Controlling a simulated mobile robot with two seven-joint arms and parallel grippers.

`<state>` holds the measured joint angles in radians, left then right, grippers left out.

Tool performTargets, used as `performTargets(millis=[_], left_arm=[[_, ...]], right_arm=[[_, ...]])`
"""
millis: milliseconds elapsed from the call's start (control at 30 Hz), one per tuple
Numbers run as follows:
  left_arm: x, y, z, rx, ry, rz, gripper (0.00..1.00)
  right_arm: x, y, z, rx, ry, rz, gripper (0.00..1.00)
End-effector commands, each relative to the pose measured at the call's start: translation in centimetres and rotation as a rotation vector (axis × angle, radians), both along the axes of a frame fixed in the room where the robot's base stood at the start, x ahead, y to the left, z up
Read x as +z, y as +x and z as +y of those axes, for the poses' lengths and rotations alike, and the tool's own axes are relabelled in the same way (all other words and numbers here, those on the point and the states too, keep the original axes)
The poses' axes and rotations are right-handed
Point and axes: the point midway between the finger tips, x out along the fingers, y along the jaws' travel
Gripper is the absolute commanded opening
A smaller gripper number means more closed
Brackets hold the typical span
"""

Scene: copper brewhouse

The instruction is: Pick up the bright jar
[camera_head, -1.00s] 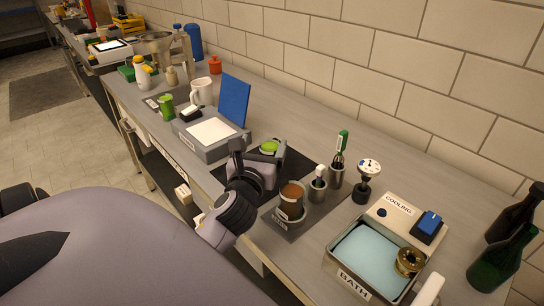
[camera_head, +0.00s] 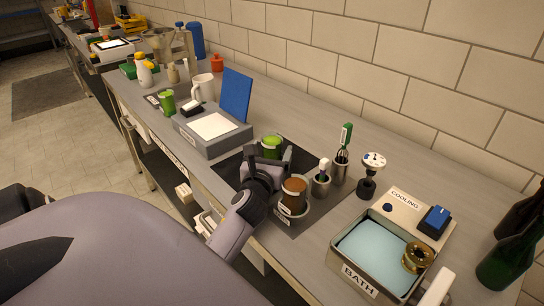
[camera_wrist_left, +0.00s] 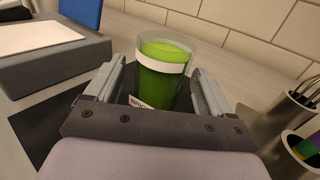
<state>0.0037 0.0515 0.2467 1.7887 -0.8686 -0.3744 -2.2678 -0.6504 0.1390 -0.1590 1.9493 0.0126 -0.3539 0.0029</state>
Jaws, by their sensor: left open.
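The bright jar is a clear jar with bright green contents and a white label band (camera_wrist_left: 163,72). Its green top also shows in the head view (camera_head: 272,143), on the dark mat (camera_head: 229,170). My left gripper (camera_head: 270,163) is at the jar. In the wrist view its two fingers (camera_wrist_left: 158,88) stand open on either side of the jar, which is upright between them. I cannot tell whether either finger touches it. The jar's lower part is partly hidden by the gripper. My right gripper is not in view.
A brown-filled jar (camera_head: 294,189) stands close to the right of my gripper, with steel tool cups (camera_head: 340,172) beyond. A grey box with a white top (camera_head: 212,128) and blue upright panel (camera_head: 235,95) is to the left. The cooling bath (camera_head: 375,247) is at the right.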

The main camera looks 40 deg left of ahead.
Motion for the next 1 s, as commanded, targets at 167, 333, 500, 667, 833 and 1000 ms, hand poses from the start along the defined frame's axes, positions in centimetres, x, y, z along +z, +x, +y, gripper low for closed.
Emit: performTargets(millis=[167, 333, 500, 667, 833, 1000], left_arm=[[0.05, 1.18, 0.69, -0.001, 0.0, -0.001, 0.83], [0.01, 1.25, 0.74, -0.001, 0.0, 0.0, 0.83], [0.01, 1.23, 0.73, -0.001, -0.001, 0.0, 0.5], [0.15, 1.24, 0.71, -0.001, 0.001, -0.003, 0.16], [0.16, 1.23, 0.72, -0.001, 0.001, -0.003, 0.16], [0.93, 1.23, 0.77, 0.0, 0.003, -0.004, 0.16]], right_arm=[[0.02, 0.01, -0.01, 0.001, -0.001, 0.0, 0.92], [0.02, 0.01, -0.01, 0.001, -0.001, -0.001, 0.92], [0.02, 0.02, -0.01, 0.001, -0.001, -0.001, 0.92], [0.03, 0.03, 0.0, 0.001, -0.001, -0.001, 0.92], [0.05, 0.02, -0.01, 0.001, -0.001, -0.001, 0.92], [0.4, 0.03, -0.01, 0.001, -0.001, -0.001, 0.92]])
